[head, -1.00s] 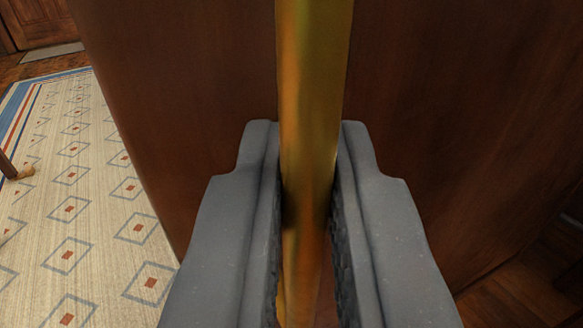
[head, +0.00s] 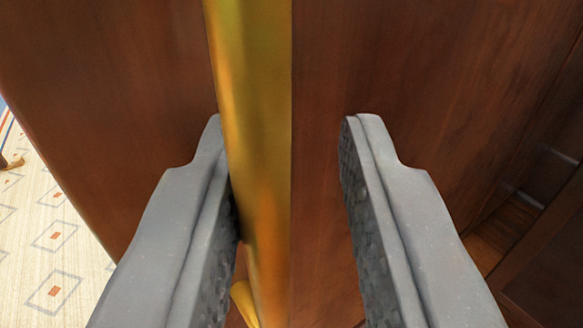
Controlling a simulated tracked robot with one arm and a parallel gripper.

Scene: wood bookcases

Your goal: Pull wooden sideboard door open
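The sideboard door (head: 130,110) is a dark reddish-brown wooden panel that fills most of the head view. A vertical brass handle bar (head: 258,130) runs down the panel left of the picture's middle. My gripper (head: 280,120) is open, with its two grey fingers on either side of the bar. The left finger is right against the bar's left side; I cannot tell whether they touch. A wide gap separates the bar from the right finger.
A cream rug with a diamond pattern (head: 50,240) lies on the floor at the left. At the right, beyond the door's edge, dark wooden cabinet parts (head: 545,250) and a strip of wood floor (head: 500,232) show.

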